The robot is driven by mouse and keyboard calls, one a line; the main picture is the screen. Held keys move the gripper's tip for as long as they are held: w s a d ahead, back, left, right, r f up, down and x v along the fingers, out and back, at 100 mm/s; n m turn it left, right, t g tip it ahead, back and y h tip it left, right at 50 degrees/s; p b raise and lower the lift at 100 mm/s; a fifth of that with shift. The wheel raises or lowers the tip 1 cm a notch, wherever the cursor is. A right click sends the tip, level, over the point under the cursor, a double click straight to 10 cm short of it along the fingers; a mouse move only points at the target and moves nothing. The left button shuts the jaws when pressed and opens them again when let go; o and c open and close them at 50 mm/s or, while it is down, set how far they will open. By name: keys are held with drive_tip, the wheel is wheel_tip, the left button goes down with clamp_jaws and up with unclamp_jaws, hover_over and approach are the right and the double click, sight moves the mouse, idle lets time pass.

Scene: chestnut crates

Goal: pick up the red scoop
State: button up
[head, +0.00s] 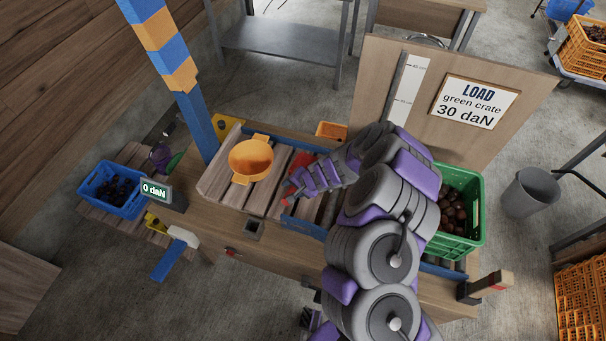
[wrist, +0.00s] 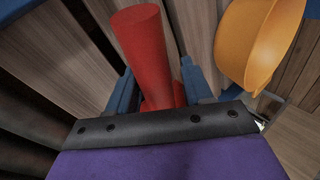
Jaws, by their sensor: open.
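The red scoop (head: 301,163) lies on the wooden slatted top of the bench, partly covered by my arm in the head view. In the wrist view its thick red handle (wrist: 146,45) runs down between the two blue fingers of my gripper (wrist: 158,88). The fingers stand apart, one on each side of the handle, with a visible gap at least on the left. The lower end of the scoop is hidden behind the gripper body. In the head view my gripper (head: 294,188) is low over the slats at the scoop.
An orange bowl-like scoop (head: 251,158) sits close to the left; it shows at the wrist view's upper right (wrist: 258,40). A green crate (head: 474,219) of chestnuts stands right of my arm. A blue crate (head: 95,183) and a "0 daN" display (head: 155,190) are left.

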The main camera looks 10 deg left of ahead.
drive_tip(key=shift+d+f, duration=0.15)
drive_tip(key=shift+d, duration=0.05)
drive_tip(key=shift+c, duration=1.1)
drive_tip(key=shift+d, duration=0.25)
drive_tip(key=shift+c, duration=1.4)
drive_tip(key=shift+a, duration=0.2)
clamp_jaws()
drive_tip(key=shift+a, duration=0.15)
drive_tip(key=shift+r, duration=0.35)
wheel_tip(320, 180, up, 10)
drive_tip(key=p, duration=0.2)
drive_tip(key=shift+f+p, duration=0.25)
drive_tip(key=shift+p, duration=0.1)
